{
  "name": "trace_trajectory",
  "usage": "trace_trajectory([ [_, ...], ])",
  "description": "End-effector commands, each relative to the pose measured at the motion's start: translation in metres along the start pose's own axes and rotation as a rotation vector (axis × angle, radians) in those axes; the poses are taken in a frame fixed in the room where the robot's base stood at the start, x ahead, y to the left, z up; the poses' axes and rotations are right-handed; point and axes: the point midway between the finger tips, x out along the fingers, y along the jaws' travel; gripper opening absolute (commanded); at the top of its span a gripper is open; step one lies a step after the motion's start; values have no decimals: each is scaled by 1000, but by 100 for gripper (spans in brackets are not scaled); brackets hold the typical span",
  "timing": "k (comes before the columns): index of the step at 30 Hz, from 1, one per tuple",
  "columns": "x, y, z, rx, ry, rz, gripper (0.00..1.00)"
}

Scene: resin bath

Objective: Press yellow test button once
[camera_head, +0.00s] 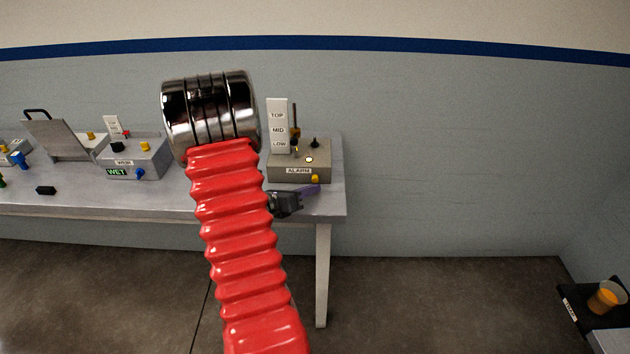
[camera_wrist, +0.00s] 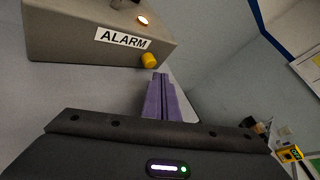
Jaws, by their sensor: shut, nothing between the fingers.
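The grey ALARM box (camera_head: 290,172) stands at the right end of the bench. A yellow button (camera_head: 315,179) sticks out of the lower right of its front face. My gripper (camera_head: 316,188) has purple fingers, shut and empty. In the wrist view its fingertips (camera_wrist: 160,76) appear just below and slightly right of the button. I cannot tell whether they touch it.
The box top carries a lit lamp (camera_head: 309,160), a black toggle (camera_head: 315,142) and a TOP/MID/LOW board (camera_head: 278,125). A WET-display box (camera_head: 135,158) stands farther left on the bench (camera_head: 330,205). An orange cup (camera_head: 606,297) is at the far right. The floor beyond the bench's right end is clear.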

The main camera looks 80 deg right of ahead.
Motion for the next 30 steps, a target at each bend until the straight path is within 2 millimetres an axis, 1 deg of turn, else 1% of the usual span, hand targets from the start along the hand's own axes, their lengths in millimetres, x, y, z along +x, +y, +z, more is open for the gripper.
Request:
trace_trajectory([
  [5, -5, -3, -3, 0, 0, 0, 0],
  [22, -33, -23, -24, -1, 0, 0, 0],
  [30, -35, -25, -25, 0, 0, 0, 0],
])
